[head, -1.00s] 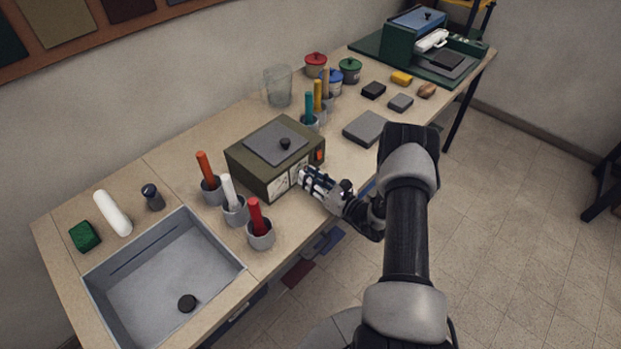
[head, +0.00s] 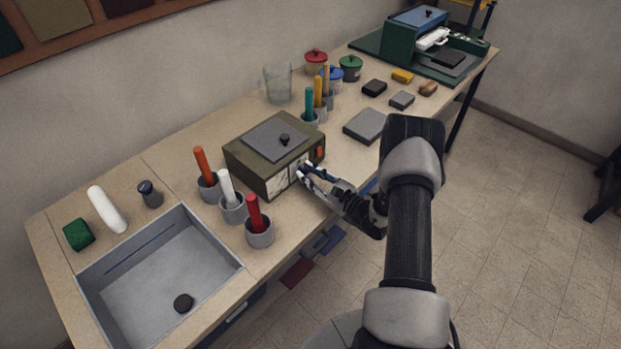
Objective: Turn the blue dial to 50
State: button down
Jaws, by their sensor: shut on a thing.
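An olive-green box (head: 249,174) with a grey lid and a black knob on top stands on the workbench. Its front has white dial faces (head: 282,181) and an orange-red switch (head: 319,152) at the right. My gripper (head: 303,173) is at the middle of this front, with its fingers pointing at the box. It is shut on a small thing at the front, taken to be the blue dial. The fingers hide most of that dial, and its pointer and numbers cannot be read.
Holders with red (head: 255,213), white (head: 226,187) and orange (head: 201,165) sticks stand left of the box, beside a grey sink (head: 152,274). A grey slab (head: 365,126) lies to the right. A green machine (head: 420,45) stands at the far end.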

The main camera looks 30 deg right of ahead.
jog(key=n+b, duration=0.3)
jog(key=n, duration=0.2)
jog(key=shift+f+n, duration=0.1)
jog(key=shift+n, duration=0.3)
dwell(0.4)
jog(key=c, duration=1.3)
grip_release()
jog(key=v, duration=1.2)
